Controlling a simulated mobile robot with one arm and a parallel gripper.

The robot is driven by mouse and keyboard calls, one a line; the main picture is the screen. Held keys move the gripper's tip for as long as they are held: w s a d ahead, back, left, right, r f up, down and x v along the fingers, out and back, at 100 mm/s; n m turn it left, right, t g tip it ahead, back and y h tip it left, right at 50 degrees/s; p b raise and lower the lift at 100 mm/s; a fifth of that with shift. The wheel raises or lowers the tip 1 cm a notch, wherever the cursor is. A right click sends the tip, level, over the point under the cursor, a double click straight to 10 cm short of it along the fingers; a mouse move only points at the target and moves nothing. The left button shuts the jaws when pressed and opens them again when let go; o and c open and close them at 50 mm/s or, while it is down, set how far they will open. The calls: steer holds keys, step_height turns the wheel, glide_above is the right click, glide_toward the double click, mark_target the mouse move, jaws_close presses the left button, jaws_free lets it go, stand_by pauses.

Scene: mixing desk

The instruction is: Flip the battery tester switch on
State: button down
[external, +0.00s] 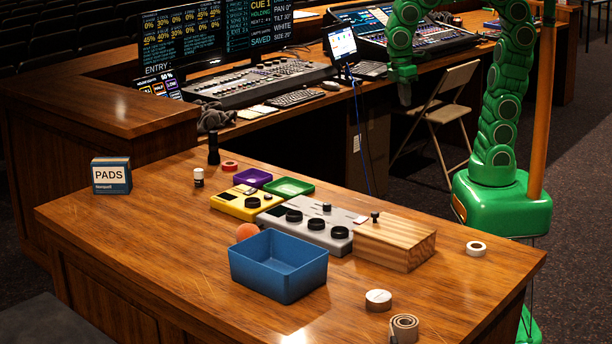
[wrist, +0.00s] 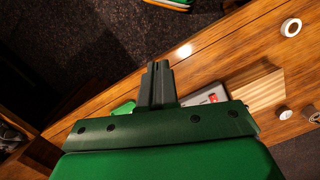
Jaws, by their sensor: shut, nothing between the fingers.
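A yellow box with a dark panel and a round dark knob (external: 232,207) sits on the wooden desk; it looks like the battery tester, but its label is too small to read. Its switch I cannot make out clearly. Beside it is a grey box with black knobs (external: 325,217), partly behind my gripper in the wrist view (wrist: 217,92). My gripper (wrist: 158,66) is shut and empty, its fingers together. In the external view it hangs high beyond the desk (external: 405,95), apart from the boxes. The yellow box is hidden in the wrist view.
A wooden block (external: 400,250) with a black knob stands right of the grey box. A blue bin (external: 279,277) is in front; green (external: 289,187) and purple (external: 253,178) trays are behind. A tape roll (external: 476,248) lies right. The desk's left front is clear.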

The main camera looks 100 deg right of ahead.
steer(key=w+r+n, duration=0.2)
steer(key=w+n, duration=0.4)
steer(key=w, duration=1)
steer(key=n, duration=1.5)
glide_above(253, 189)
steer(key=a, duration=0.1)
step_height(253, 189, down, 12)
steer(key=shift+w+a+f+n+t+h, duration=0.2)
steer(key=shift+w+f+n+t+h, duration=0.15)
steer(key=shift+w+f+n, duration=0.3)
steer(key=shift+s+d+f, duration=0.2)
steer(key=shift+f, duration=2.1)
steer(key=shift+s+d+f, duration=0.15)
steer(key=shift+d+f, duration=0.05)
steer(key=shift+f, duration=2.05)
steer(key=shift+s+d+f, duration=0.2)
steer(key=shift+f, duration=2.1)
